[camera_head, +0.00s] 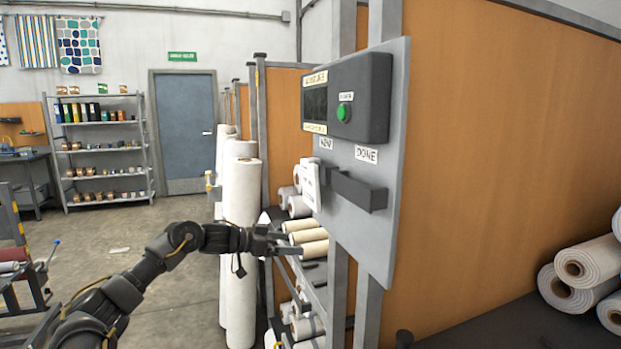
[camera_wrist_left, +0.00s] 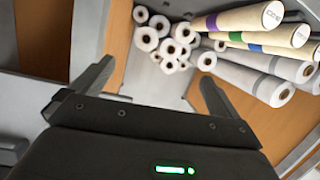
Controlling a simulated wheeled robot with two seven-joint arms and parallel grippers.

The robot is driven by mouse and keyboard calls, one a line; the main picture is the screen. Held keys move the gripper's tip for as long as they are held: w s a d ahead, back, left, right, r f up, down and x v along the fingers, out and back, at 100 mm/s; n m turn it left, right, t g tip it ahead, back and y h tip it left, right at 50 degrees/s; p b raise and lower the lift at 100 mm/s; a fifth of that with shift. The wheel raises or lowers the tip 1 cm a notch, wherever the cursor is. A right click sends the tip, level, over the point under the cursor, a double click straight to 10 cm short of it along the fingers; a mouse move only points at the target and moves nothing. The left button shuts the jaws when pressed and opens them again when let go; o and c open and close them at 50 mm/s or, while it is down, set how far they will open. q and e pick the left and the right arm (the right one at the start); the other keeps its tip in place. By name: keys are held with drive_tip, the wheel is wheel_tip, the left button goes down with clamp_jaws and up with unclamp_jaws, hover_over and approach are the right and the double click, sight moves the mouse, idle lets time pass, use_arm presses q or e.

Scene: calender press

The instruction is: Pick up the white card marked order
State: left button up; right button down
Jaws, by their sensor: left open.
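A white card (camera_head: 310,186) with small dark print stands at the left edge of the grey panel (camera_head: 385,225), below a label that looks like NEW; its words are too small to read. My left gripper (camera_head: 290,243) is below and slightly left of the card, apart from it. In the left wrist view the left gripper (camera_wrist_left: 158,75) has its two fingers spread with nothing between them. I cannot make out the card in that view. My right gripper is not in view.
The panel bears a dark box with a green button (camera_head: 344,111) and an empty-looking dark holder (camera_head: 357,190) under a DONE label. Rolls (camera_wrist_left: 165,40) lie on racks beyond the left fingers. Tall white rolls (camera_head: 241,200) stand behind the gripper.

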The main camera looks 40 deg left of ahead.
use_arm(q)
drive_tip(key=s+d+r+m+g, duration=0.1)
drive_tip(key=s+d+r, duration=0.15)
drive_tip(key=r, duration=0.45)
drive_tip(key=s+d+r+m, duration=0.1)
drive_tip(key=s+r, duration=0.2)
drive_tip(key=r, duration=0.4)
drive_tip(key=g+p, duration=0.1)
drive_tip(key=p, duration=0.1)
approach(309, 198)
drive_tip(key=p+x, duration=0.4)
drive_tip(key=p, duration=0.1)
drive_tip(key=shift+w+r, duration=0.1)
drive_tip(key=shift+w, duration=0.25)
drive_tip(key=shift+w+d, duration=0.15)
drive_tip(key=shift+w, duration=0.05)
drive_tip(key=shift+w+f, duration=0.1)
drive_tip(key=shift+f, duration=0.35)
